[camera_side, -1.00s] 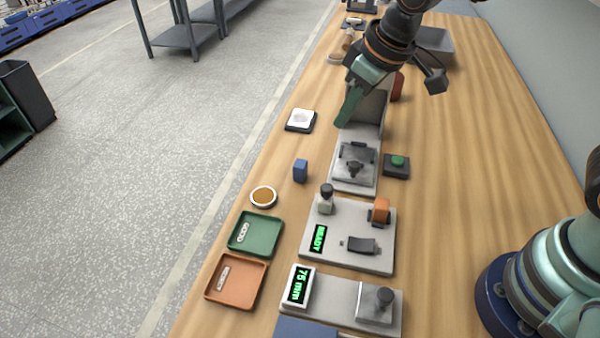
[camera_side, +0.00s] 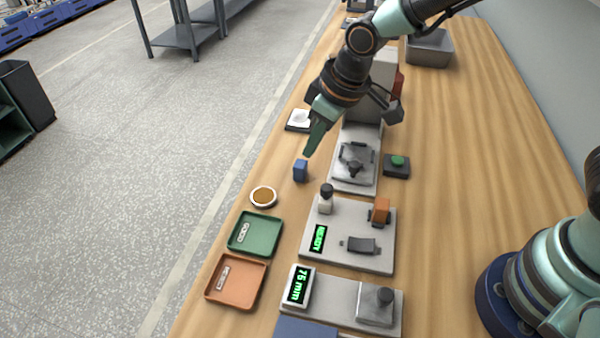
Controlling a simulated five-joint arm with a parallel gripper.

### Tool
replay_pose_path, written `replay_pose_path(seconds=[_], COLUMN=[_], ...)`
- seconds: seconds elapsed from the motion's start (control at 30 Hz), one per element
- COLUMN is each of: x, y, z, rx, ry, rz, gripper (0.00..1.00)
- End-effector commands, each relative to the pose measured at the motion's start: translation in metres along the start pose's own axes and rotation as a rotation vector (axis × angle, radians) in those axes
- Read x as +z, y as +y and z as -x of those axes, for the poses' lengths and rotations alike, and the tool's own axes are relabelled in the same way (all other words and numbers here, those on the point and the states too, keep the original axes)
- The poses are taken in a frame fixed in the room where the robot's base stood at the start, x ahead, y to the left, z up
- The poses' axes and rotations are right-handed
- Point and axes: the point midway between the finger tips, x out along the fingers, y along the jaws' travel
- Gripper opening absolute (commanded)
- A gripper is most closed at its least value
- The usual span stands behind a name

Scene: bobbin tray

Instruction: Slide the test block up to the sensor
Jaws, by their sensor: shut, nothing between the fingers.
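A long grey plate at the bottom carries a white sensor unit (camera_side: 299,286) at its left end, with a green readout of 75 mm. A grey test block (camera_side: 372,309) with a dark round knob on top sits at the plate's right end, with a bare gap between it and the unit. My gripper (camera_side: 311,150) is shut and empty, pointing down just above and beside a small blue block (camera_side: 300,172). It is well up the bench from the test block; whether it touches the blue block is hard to tell.
A plate with a READY display (camera_side: 318,238) and an orange piece (camera_side: 380,210) stands between. Green (camera_side: 279,240) and orange (camera_side: 262,290) trays and a round dish (camera_side: 264,197) lie left. The right bench is mostly clear.

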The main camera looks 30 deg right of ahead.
Motion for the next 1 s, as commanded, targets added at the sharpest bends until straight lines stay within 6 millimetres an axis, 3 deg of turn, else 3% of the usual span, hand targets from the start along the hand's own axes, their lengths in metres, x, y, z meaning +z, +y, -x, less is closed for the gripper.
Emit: replay_pose_path(seconds=[0.3,0.57,1.0], x=[0.001,0.001,0.036], y=[-0.001,-0.002,-0.001], z=[-0.052,-0.083,-0.067], rx=[-0.001,-0.001,0.001], ry=[-0.005,-0.004,0.0], rz=[0.0,0.0,0.0], gripper=[0.0,0.0,0.0])
